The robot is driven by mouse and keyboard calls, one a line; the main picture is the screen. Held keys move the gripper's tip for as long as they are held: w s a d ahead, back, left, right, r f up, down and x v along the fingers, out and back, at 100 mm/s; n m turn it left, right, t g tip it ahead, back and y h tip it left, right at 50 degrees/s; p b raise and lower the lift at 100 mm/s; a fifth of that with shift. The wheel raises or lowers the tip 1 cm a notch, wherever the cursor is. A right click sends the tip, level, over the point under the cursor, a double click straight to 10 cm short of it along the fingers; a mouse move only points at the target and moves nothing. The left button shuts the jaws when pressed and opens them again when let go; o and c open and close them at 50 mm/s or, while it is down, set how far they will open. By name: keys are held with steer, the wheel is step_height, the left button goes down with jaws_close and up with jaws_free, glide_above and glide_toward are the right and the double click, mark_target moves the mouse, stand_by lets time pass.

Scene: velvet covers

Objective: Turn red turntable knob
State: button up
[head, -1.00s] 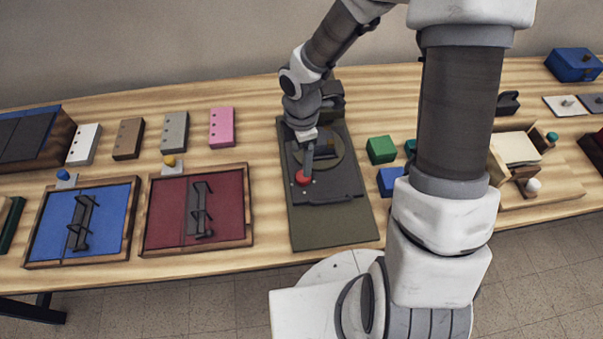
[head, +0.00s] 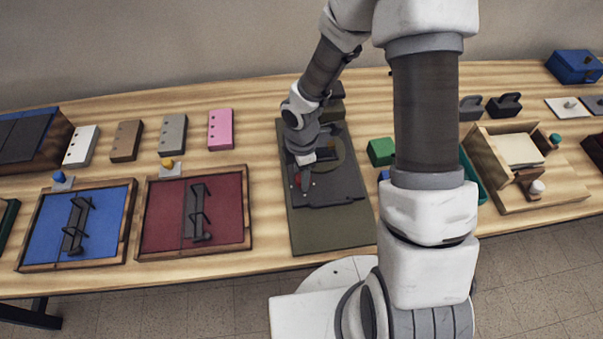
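The turntable (head: 330,226) is a dark olive board with a dark grey raised unit on it, in the middle of the table in the head view. The red knob (head: 297,182) sits at the left front of the dark unit and shows only in part. My gripper (head: 304,180) points down over the knob and covers much of it. The fingers are small and dark there, and I cannot tell whether they are open or closed on the knob.
A red-covered tray (head: 222,215) and a blue-covered tray (head: 105,220) lie to the left. A green block (head: 381,151) stands close on the right. A wooden box (head: 490,170) stands further right. My arm hides part of the table between them.

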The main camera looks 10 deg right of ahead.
jaws_close()
steer(key=shift+m, duration=0.4)
steer(key=m+b, duration=0.2)
steer(key=m, duration=0.1)
steer(key=shift+w+f+m, duration=0.1)
steer(key=shift+m, duration=0.3)
steer(key=m+b, duration=0.1)
steer(key=m, duration=0.3)
steer(key=shift+w+m+b, duration=0.1)
steer(key=shift+m+b, duration=0.2)
steer(key=shift+b, duration=0.1)
steer(key=m+b, duration=0.1)
steer(key=m, duration=0.3)
steer(key=shift+d+b, duration=0.1)
steer(key=shift+b, duration=0.3)
steer(key=shift+m+b, duration=0.55)
steer(key=shift+m, duration=1.65)
